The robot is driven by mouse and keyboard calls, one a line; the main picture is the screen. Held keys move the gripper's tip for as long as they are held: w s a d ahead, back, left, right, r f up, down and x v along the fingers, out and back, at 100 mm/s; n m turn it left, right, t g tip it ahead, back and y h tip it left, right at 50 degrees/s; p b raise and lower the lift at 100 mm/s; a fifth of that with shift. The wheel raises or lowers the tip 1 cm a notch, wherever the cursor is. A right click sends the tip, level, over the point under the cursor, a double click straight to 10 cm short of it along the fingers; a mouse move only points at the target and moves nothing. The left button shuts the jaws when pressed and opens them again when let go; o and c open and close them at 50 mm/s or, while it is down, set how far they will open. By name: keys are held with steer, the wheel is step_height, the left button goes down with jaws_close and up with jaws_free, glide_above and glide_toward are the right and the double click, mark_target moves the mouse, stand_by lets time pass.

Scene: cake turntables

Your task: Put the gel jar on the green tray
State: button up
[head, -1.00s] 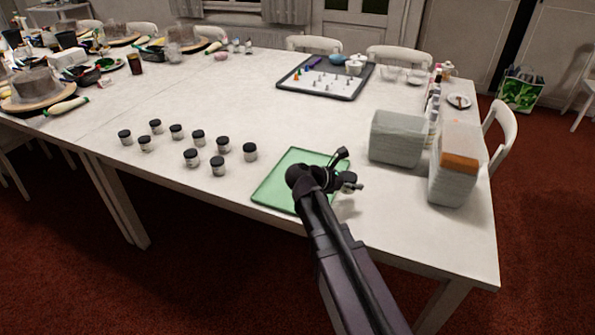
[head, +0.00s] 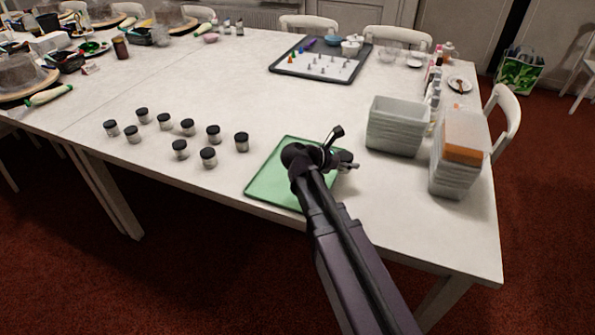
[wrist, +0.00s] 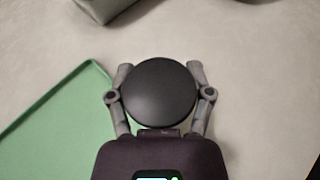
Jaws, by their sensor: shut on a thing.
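A jar with a round black lid (wrist: 158,93) sits between my gripper's fingers in the wrist view. My gripper (wrist: 159,70) is shut on it, one finger on each side. The lid hides the jar's body and its height above the table. The green tray (wrist: 55,125) lies to the left in the wrist view, and the jar appears just right of its edge. In the head view the green tray (head: 270,178) lies near the table's front edge.
Several black-lidded jars (head: 187,127) stand left of the tray. Stacked grey containers (head: 396,128) and a stack with an orange part (head: 458,155) stand to the right. A dark tray with small pieces (head: 322,66) lies further back. The middle of the white table (head: 225,90) is clear.

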steer(key=s+a+n+t+y, duration=0.1)
steer(key=a+n, duration=0.1)
steer(key=a, duration=0.3)
steer(key=s+a+n+t+y, duration=0.1)
steer(key=a+n+t+y, duration=0.1)
steer(key=a, duration=0.4)
steer(key=s+a+r+n+t+y+p, duration=0.1)
steer(key=s+a+n+t, duration=0.1)
steer(key=a, duration=0.4)
steer(key=shift+s+a+y, duration=0.1)
steer(key=shift+a+y, duration=0.15)
steer(key=shift+y, duration=0.15)
steer(key=w, duration=0.5)
steer(key=w+f+b, duration=0.1)
steer(key=w, duration=1)
steer(key=shift+d+f+b, duration=0.3)
steer(key=shift+d, duration=0.1)
steer(key=shift+f, duration=0.15)
steer(key=shift+f+b, duration=1.65)
steer(key=shift+b, duration=0.1)
steer(key=shift+f, duration=0.2)
steer(key=o, duration=1.2)
steer(key=shift+c, duration=0.2)
